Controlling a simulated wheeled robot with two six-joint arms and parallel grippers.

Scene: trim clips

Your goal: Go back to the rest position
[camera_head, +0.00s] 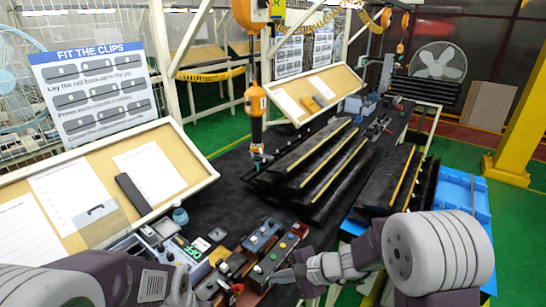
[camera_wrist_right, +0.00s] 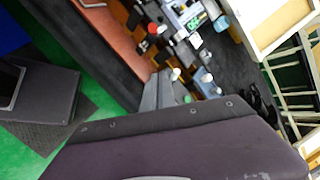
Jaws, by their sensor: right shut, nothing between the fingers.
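My right arm comes in from the lower right, and my right gripper (camera_head: 283,276) hangs over the near edge of the dark bench, beside a row of small control boxes. It is shut and empty. In the right wrist view the grey fingers (camera_wrist_right: 163,90) show together beyond the dark purple wrist housing, with nothing visible between them. My left arm (camera_head: 120,280) comes in from the lower left, but its gripper is cut off by the bottom edge of the head view.
Control boxes with coloured knobs (camera_head: 262,238) stand on the near bench (camera_head: 225,195). Long black trim strips with yellow lines (camera_head: 318,160) lie further back. A tilted board with papers (camera_head: 200,165) stands at left, and an orange hanging tool (camera_head: 256,103) is above. A blue crate (camera_head: 462,190) is at right.

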